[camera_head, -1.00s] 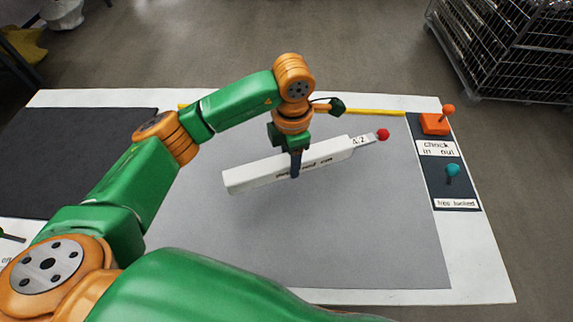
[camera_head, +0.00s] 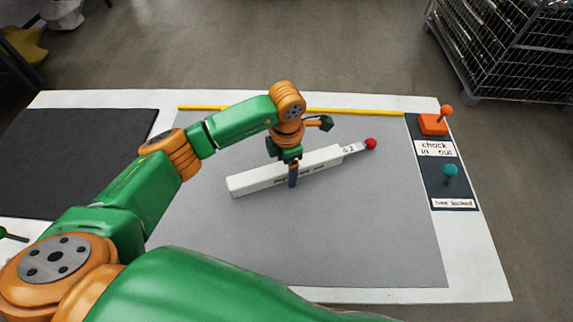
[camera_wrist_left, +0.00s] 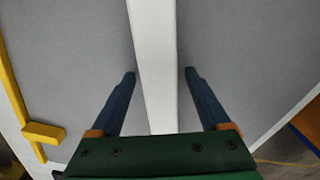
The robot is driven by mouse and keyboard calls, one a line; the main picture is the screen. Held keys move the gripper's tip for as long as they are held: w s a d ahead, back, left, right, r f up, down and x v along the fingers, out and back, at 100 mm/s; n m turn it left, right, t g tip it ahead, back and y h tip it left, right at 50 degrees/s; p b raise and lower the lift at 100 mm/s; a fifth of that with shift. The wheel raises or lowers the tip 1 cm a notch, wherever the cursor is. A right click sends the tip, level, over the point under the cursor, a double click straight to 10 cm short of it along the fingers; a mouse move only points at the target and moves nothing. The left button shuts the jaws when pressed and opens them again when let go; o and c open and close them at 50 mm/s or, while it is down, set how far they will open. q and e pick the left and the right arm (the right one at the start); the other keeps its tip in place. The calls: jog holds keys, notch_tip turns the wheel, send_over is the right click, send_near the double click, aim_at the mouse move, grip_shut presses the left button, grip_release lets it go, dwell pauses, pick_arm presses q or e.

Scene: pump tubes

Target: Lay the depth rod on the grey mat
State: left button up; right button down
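The depth rod is a long white bar (camera_head: 255,181) with a red ball (camera_head: 370,144) at its right end and lettering on its side. It lies slantwise on the grey mat (camera_head: 330,240), as far as the head view shows. My left gripper (camera_head: 293,178) is over the rod's middle, pointing down. In the left wrist view the white rod (camera_wrist_left: 152,60) passes between the two blue fingers (camera_wrist_left: 160,75), with a narrow gap on each side, so the gripper is open around it. My right gripper is not in view.
A yellow bar (camera_head: 350,111) runs along the mat's back edge. On the right, a dark panel carries an orange lever box (camera_head: 433,125) and a teal knob (camera_head: 450,171). A dark mat (camera_head: 75,160) lies at left. The grey mat's front is clear.

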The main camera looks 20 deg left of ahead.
pick_arm(q)
notch_tip(320, 180, up, 12)
jog(key=b, duration=0.1)
jog(key=shift+r, duration=0.15)
dwell(0.5)
